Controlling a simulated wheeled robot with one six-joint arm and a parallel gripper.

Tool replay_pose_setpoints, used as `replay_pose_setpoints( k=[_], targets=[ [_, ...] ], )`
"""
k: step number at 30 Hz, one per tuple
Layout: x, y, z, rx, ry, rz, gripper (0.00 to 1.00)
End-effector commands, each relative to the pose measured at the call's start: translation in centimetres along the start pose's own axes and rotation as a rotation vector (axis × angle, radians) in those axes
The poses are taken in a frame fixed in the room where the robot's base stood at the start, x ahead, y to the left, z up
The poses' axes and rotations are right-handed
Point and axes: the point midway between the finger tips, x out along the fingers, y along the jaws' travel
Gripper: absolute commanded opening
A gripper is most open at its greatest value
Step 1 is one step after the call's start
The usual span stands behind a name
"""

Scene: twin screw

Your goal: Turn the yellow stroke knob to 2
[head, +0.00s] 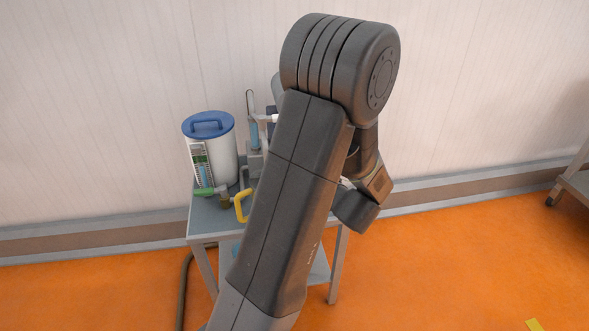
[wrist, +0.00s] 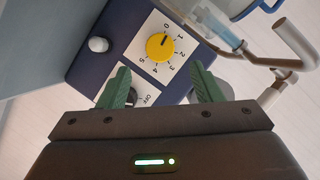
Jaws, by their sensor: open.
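The yellow stroke knob (wrist: 159,47) sits on a white dial plate numbered 0 to 5, on a dark blue pump housing (wrist: 104,62). A short dark mark on the knob points to the upper right, around 0 to 1; the exact reading is too small to tell. My gripper (wrist: 160,72) is open and empty, its two green fingers apart on either side below the knob, not touching it. In the head view my own arm hides most of the pump and the knob.
Below the dial is a dark switch marked OFF (wrist: 148,98), partly behind the left finger. A pale knob (wrist: 98,44) is on the left. Metal pipes (wrist: 295,42) run at right. A blue-lidded white tank (head: 222,150) and yellow handle (head: 243,205) stand on the small table (head: 205,225).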

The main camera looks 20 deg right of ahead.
Motion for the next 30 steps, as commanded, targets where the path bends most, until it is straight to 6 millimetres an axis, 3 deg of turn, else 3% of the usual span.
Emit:
replay_pose_setpoints(
  k=[3,10,15,24,30],
  targets=[
    [2.7,0.0,0.2,-0.001,-0.004,-0.003,0.59],
    [6.3,0.0,0.0,-0.001,-0.001,-0.002,0.59],
    [7.4,0.0,0.0,0.000,0.000,-0.001,0.59],
    [7.5,0.0,0.0,0.001,0.000,-0.001,0.59],
    [7.5,0.0,0.0,0.001,0.000,-0.001,0.20]
  ],
)
